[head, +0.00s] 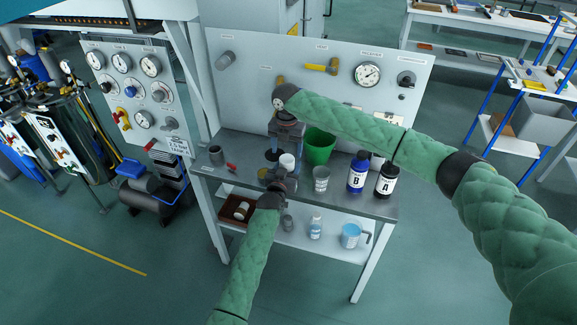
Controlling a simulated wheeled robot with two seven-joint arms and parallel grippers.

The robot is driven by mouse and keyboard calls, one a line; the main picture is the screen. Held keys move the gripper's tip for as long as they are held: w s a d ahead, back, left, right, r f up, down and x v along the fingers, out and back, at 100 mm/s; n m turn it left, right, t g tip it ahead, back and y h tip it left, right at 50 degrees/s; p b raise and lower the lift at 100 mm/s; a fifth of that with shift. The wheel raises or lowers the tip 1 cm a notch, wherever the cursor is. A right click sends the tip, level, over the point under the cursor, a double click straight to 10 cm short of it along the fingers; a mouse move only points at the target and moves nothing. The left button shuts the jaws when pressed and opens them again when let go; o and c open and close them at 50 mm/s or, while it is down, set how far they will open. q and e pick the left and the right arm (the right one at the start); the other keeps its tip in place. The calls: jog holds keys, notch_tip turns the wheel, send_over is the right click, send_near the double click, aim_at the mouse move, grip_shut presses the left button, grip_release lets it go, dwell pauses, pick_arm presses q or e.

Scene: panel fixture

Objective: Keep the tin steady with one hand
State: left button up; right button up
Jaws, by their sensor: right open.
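A small grey metal tin (216,155) stands upright at the left end of the bench; a second grey metal cup (321,178) stands near the middle. I cannot tell for sure which one is the task's tin. My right gripper (285,150) points down over the bench, open, just above a white round container (287,162); no contact can be made out. My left gripper (278,176) reaches in from below at the bench's front edge, close to the white container. Its fingers are small and partly hidden, so their state is unclear.
On the grey bench (235,178) stand a green bucket (319,147), blue bottle B (357,172) and black bottle A (386,180). A red-handled tool (231,168) lies left. The shelf below holds a brown tray (228,212), a small bottle (315,228) and a blue jug (351,236).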

aim_at(287, 159)
jog(key=shift+f, duration=2.7)
jog(key=c, duration=1.3)
jog(key=o, duration=0.6)
jog(key=c, duration=0.4)
